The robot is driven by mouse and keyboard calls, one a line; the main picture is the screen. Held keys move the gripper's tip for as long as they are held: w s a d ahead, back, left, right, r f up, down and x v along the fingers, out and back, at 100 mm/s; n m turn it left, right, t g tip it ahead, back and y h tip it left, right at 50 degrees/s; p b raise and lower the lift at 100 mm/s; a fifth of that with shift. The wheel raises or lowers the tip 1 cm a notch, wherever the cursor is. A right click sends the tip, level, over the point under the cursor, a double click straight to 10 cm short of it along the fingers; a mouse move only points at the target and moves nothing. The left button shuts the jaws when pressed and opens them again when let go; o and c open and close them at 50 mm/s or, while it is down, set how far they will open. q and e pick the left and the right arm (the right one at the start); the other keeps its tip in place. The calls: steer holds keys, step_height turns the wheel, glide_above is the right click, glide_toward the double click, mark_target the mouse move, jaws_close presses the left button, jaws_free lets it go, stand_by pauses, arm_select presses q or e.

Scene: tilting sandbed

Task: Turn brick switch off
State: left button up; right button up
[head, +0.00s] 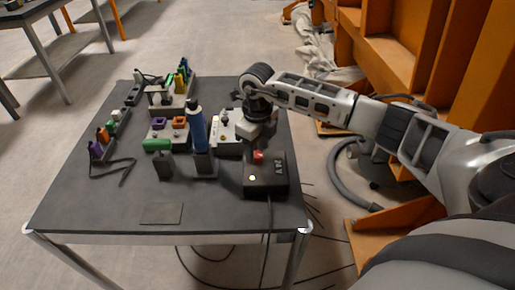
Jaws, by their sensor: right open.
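The black power brick (266,182), with pale lettering on its side, sits near the front right of the dark table. A small red switch (259,155) shows on top of it. A dark cable runs from the brick over the table's front edge. My right arm comes in from the right and bends down over the brick. My right gripper (258,145) points downward, open, close above the red switch. I cannot tell whether it touches the switch. The gripper hides part of the brick's rear top. My left gripper is not in view.
A green block (157,145), coloured connectors and a pale panel (225,133) fill the table's middle and back. The front left of the table (90,205) is clear. Orange shelving (385,45) stands behind my right arm.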

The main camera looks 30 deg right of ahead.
steer(key=shift+f, duration=0.6)
steer(key=c, duration=1)
steer(key=shift+o, duration=0.2)
